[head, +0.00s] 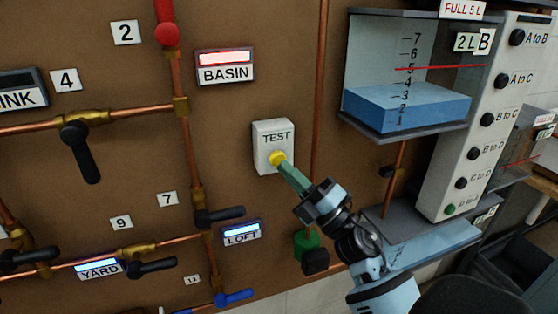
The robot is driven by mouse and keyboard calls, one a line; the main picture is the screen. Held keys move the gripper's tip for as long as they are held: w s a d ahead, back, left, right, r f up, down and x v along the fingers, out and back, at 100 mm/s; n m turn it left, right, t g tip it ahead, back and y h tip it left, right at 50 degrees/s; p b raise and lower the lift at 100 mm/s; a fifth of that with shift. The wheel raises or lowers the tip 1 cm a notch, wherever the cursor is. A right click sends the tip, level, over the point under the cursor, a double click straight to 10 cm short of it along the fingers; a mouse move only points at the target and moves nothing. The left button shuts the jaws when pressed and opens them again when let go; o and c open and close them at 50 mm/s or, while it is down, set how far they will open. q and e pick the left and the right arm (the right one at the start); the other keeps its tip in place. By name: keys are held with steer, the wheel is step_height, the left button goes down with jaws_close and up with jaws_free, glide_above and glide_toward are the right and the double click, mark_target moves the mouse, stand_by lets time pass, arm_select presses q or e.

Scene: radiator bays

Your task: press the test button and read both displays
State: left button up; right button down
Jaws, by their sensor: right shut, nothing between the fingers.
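The white test box (265,138), marked TEST, is fixed to the brown board near the middle. Its yellow button (276,157) is on the lower part of the box. My right gripper (286,168) is shut, with green fingertips at the button; they seem to touch it and cover its lower right edge. I cannot tell whether the button is pushed in. The BASIN display (226,58) is lit pale with a red tint. The LOFT display (241,231) and the YARD display (97,264) are lit pale blue. The SINK display (17,79), cut by the left edge, is dark. My left gripper is out of view.
A tank with blue water (405,105) and a white button panel (487,125) stand at right.

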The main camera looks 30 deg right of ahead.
steer(key=shift+w, duration=0.2)
stand_by(0.7)
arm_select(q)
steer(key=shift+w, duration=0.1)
arm_select(e)
steer(key=shift+w+d, duration=0.1)
steer(key=shift+w, duration=0.1)
steer(key=shift+w+d, duration=0.1)
steer(key=shift+w, duration=0.4)
stand_by(0.8)
steer(key=shift+s, duration=0.15)
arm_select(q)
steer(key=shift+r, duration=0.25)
arm_select(e)
steer(key=shift+s+a, duration=0.2)
steer(key=shift+s, duration=0.55)
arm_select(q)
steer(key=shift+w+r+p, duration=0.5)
arm_select(e)
steer(key=shift+s+a, duration=0.2)
steer(key=shift+s, duration=0.6)
steer(key=shift+s+a, duration=0.15)
steer(key=shift+s, duration=0.7)
steer(key=shift+s+a, duration=0.2)
steer(key=shift+s, duration=0.6)
